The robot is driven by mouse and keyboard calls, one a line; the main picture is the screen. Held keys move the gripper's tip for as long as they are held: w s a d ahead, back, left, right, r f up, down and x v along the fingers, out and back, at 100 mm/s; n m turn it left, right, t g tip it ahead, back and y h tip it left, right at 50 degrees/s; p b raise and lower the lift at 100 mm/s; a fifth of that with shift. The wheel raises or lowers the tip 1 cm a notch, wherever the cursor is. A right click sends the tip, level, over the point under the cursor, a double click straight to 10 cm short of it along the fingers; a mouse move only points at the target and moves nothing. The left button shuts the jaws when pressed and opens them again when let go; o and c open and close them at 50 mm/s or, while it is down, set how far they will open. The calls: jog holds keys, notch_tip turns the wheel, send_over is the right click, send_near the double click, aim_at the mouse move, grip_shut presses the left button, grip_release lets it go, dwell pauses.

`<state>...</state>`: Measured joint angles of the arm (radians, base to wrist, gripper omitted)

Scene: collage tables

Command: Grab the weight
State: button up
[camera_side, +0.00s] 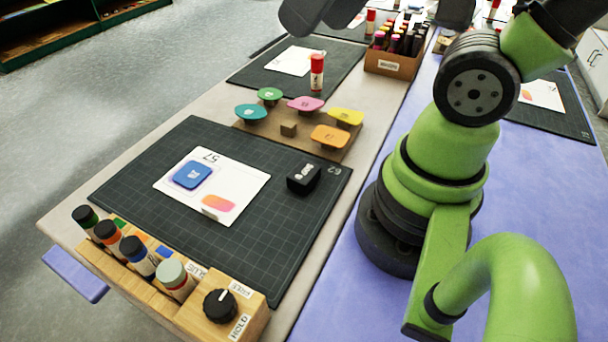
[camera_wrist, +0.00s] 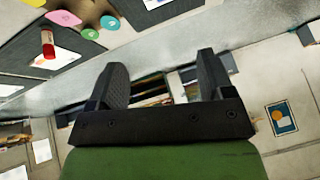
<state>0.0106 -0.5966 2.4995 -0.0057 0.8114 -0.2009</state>
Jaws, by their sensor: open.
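The black block is not seen in the wrist view. In the side view the gripper cannot be made out clearly at the top edge.
A blue piece (camera_side: 192,175) lies on the card. A wooden rack (camera_side: 190,303) with several bottles and a black knob lines the near edge. Behind the mat stands a wooden board (camera_side: 290,132) with several coloured knobs. A red glue stick (camera_side: 317,72) and marker box (camera_side: 394,62) are farther back.

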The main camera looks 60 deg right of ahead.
jog(key=w+d+f+n+g+h, duration=0.1)
jog(key=w+f+n+g, duration=0.1)
jog(key=f+n, duration=0.3)
jog(key=w+d+f+n+g, duration=0.2)
jog(key=f+n, duration=0.3)
jog(key=n+g, duration=0.2)
jog(key=n, duration=0.6)
send_near(304, 171)
jog(key=shift+f, duration=0.15)
notch_tip(304, 171, down, 4)
jog(key=shift+s+r+n, duration=0.1)
jog(key=shift+r+n, duration=0.1)
jog(key=shift+n, duration=0.1)
jog(key=shift+a+f, duration=0.2)
jog(key=shift+f, duration=3.05)
jog(key=c, duration=1.3)
